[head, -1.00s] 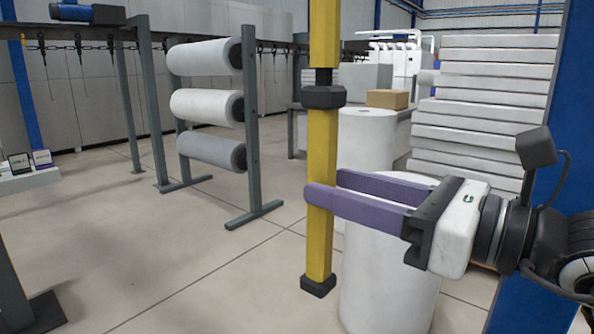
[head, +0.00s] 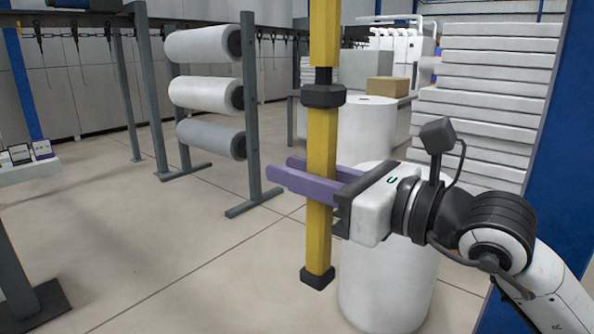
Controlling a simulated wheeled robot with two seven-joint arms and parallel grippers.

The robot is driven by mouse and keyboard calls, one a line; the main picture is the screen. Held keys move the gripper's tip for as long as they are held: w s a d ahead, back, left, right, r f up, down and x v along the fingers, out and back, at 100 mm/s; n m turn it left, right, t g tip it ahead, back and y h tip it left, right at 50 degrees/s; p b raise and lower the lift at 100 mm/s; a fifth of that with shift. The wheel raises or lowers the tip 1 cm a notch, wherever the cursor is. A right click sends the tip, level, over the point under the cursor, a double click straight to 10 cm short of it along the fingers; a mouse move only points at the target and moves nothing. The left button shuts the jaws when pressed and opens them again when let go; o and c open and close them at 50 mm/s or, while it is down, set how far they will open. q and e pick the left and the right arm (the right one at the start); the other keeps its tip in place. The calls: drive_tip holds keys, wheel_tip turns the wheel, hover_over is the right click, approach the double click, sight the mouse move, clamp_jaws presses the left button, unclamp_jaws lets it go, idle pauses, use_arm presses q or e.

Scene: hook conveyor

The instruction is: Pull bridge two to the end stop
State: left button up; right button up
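A yellow vertical bar (head: 322,150) hangs in the middle of the head view. It has a dark collar (head: 323,95) partway up and a dark cap (head: 317,278) at its lower end. My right gripper (head: 276,172) reaches in from the right. Its two purple fingers stand on either side of the bar, one in front and one behind, with their tips past it on the left. The fingers look open, and contact with the bar is hard to tell. The bridge above and the end stop cannot be made out. My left gripper is not in view.
White rolls (head: 385,270) stand close behind the bar. A rack with three rolls (head: 205,93) stands to the left. A blue post (head: 545,180) and stacked white slabs (head: 480,120) are at the right.

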clamp_jaws()
drive_tip(key=shift+w+d+r+b, duration=0.1)
drive_tip(key=shift+w+d+b, duration=0.4)
drive_tip(key=shift+w+b, duration=0.15)
drive_tip(key=o, duration=0.9)
unclamp_jaws()
drive_tip(key=shift+w, duration=0.1)
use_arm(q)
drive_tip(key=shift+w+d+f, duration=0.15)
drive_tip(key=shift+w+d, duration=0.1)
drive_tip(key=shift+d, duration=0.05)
use_arm(e)
drive_tip(key=shift+o, duration=0.3)
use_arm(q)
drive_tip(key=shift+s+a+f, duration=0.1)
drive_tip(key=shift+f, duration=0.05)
use_arm(e)
drive_tip(key=shift+s, duration=0.2)
